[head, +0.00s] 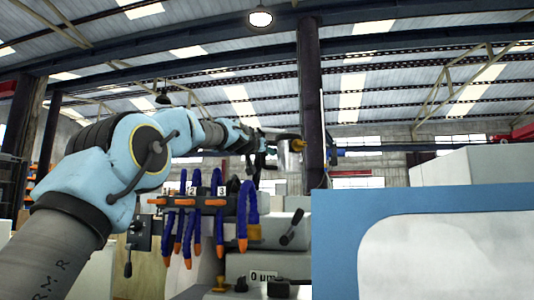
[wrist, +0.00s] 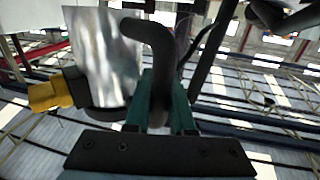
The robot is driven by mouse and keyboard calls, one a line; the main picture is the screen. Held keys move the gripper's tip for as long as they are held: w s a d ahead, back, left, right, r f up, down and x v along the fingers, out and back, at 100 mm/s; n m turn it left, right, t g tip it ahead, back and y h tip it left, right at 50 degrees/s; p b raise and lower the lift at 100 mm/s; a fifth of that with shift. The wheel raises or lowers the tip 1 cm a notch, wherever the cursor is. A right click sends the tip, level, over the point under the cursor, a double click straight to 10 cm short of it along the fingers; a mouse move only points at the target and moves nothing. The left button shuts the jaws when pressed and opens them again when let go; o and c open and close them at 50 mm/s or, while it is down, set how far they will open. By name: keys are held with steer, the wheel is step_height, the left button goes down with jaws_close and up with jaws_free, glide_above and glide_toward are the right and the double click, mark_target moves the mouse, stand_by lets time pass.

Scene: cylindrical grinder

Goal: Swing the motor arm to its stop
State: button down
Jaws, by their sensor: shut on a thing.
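A silver cylinder, which looks like the motor (head: 290,158), stands up in the middle of the head view with a yellow part near its top. It also shows in the wrist view (wrist: 105,58), left of my fingers, with the yellow part (wrist: 50,92) at its lower left. My gripper (head: 262,160) is just left of the cylinder in the head view. In the wrist view my gripper (wrist: 162,98) has its teal fingers shut around a dark bent handle (wrist: 150,42). Where the handle joins the motor arm is hard to tell, and the arm's stop cannot be made out.
Blue hoses with orange tips (head: 194,215) hang from a numbered rack below my arm. Grey machine housing with a lever (head: 292,228) and a "0 µm" label (head: 264,276) stands below the motor. A large blue-framed panel (head: 420,235) fills the lower right. A dark column (head: 311,105) rises behind.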

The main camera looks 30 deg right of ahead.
steer(key=shift+s+d+r, duration=0.1)
steer(key=shift+s+r, duration=0.05)
steer(key=shift+r, duration=0.3)
steer(key=c, duration=0.8)
jaws_free()
steer(key=shift+d, duration=0.1)
steer(key=shift+o, duration=0.2)
steer(key=shift+s, duration=0.1)
steer(key=w+b+v, duration=0.1)
steer(key=b+v, duration=0.6)
steer(key=v, duration=0.3)
steer(key=shift+s+a+f+b, duration=0.15)
steer(key=shift+a+f+b, duration=0.3)
steer(key=shift+a, duration=0.2)
